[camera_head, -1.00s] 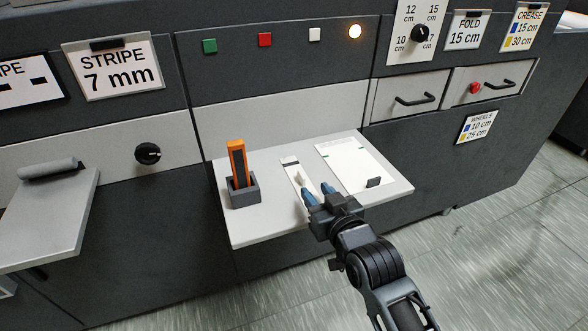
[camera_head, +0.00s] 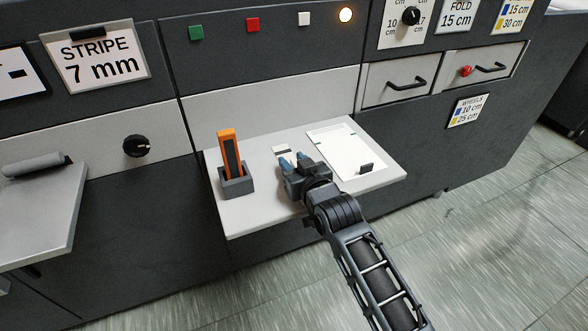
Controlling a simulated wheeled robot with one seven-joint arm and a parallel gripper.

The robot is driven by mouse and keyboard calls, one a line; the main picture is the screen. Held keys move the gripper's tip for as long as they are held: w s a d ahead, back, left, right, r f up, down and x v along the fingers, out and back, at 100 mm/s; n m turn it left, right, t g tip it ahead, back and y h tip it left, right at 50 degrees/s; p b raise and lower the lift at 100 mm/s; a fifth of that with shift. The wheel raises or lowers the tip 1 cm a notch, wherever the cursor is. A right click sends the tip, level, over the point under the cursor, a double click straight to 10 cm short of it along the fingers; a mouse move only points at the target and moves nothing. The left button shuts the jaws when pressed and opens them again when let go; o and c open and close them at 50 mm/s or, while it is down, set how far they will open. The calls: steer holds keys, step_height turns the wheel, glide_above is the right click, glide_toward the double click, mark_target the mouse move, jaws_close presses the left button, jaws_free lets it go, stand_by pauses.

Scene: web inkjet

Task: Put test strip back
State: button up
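The test strip (camera_head: 280,149) is a narrow white strip lying on the light shelf (camera_head: 240,214). Only its far end, with a dark line, shows in the head view; my gripper hides the rest, including its small pale raised piece. My gripper (camera_head: 293,160) is over the strip, its two blue fingertips pointing toward the machine. The fingers stand apart; I cannot see whether the raised piece lies between them. A white sheet or panel (camera_head: 345,146) with small green marks and a dark block (camera_head: 366,169) lies to the right of my gripper.
An orange tool (camera_head: 229,152) stands upright in a grey holder (camera_head: 238,183) left of my gripper. The machine's front panel rises behind the shelf, with a lit round lamp (camera_head: 345,15). A grey side table (camera_head: 38,215) with a roller is at far left.

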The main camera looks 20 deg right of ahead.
jaws_close()
steer(key=shift+s+r, duration=0.1)
steer(key=shift+s, duration=0.05)
stand_by(0.4)
